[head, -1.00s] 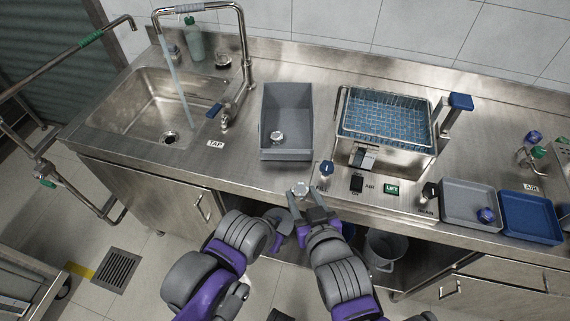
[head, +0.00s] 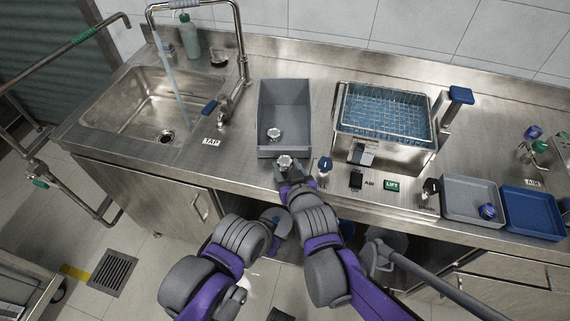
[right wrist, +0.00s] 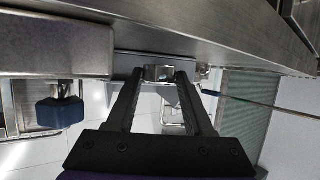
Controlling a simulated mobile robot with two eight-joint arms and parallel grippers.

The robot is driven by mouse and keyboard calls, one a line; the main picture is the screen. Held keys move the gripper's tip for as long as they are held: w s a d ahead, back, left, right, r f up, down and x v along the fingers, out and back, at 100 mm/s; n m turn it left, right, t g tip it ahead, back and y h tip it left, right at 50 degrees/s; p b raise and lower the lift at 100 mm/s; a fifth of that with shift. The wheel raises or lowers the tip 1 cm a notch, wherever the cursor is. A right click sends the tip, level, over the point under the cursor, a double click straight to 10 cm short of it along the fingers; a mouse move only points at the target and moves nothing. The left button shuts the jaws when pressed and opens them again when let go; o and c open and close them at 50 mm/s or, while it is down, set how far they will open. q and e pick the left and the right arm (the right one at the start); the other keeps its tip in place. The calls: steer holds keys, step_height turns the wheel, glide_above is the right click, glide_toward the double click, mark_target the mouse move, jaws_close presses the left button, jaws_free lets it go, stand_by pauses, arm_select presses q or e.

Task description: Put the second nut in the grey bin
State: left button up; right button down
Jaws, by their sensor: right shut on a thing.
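The grey bin (head: 262,100) stands on the steel counter between the sink and the basket bath. One nut (head: 274,134) lies inside it near the front. My right gripper (head: 287,169) is just in front of the bin's front wall, shut on the second nut (head: 285,160), which sits at its tips. The held nut also shows between the two fingers in the right wrist view (right wrist: 158,73). My left gripper (head: 275,215) is low in front of the cabinet, below the counter edge; its fingers are too unclear to tell their opening.
The sink (head: 130,110) with running water is at the left. The bath with a blue-lined wire basket (head: 386,112) stands right of the bin. A blue-topped knob (head: 325,165) is close beside my right gripper. A grey tray (head: 458,188) and a blue tray (head: 530,205) lie at the right.

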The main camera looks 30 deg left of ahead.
mark_target(287, 169)
steer(key=x, duration=0.2)
steer(key=shift+w+a+f, duration=0.15)
steer(key=shift+f, duration=0.25)
steer(key=shift+f, duration=0.15)
steer(key=c, duration=0.7)
jaws_free()
steer(key=shift+f, duration=0.1)
steer(key=shift+c, duration=0.2)
steer(key=o, duration=0.5)
steer(key=shift+c, duration=0.2)
